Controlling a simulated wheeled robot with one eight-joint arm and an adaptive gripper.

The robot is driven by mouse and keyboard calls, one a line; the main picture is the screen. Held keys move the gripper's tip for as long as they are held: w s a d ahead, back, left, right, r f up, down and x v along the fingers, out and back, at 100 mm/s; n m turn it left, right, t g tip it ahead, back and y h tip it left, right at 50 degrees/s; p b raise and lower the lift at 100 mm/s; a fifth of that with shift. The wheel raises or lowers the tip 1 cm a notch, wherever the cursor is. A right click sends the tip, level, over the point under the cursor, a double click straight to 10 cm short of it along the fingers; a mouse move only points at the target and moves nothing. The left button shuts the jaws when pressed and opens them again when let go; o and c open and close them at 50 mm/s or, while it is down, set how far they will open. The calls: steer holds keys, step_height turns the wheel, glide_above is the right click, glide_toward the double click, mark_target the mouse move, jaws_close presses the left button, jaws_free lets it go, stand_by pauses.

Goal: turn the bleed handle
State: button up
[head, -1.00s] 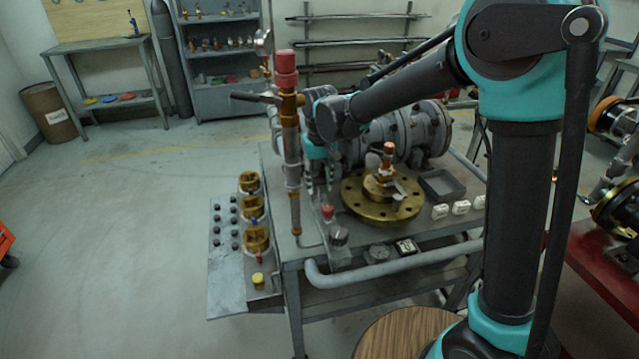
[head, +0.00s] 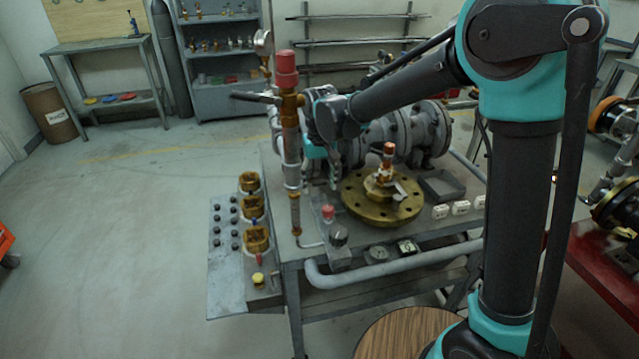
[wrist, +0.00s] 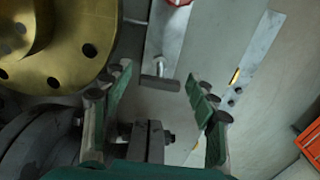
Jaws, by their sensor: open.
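In the wrist view, a small grey crossbar (wrist: 160,82) sits on a short metal stem. It looks like the bleed handle, but I cannot be sure. My gripper (wrist: 158,88) is open; its green-padded fingers stand apart, one on each side of the crossbar in the picture. I see no contact, and the depth between them is unclear. In the head view, my gripper (head: 321,182) points down over the bench, between the upright red-capped pipe (head: 290,140) and the brass flange (head: 350,202). The crossbar cannot be made out clearly there.
The grey valve body (head: 430,130) lies behind the flange. Open floor (head: 130,230) extends left.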

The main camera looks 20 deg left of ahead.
mark_target(320, 182)
step_height(320, 182, up, 12)
stand_by(0.5)
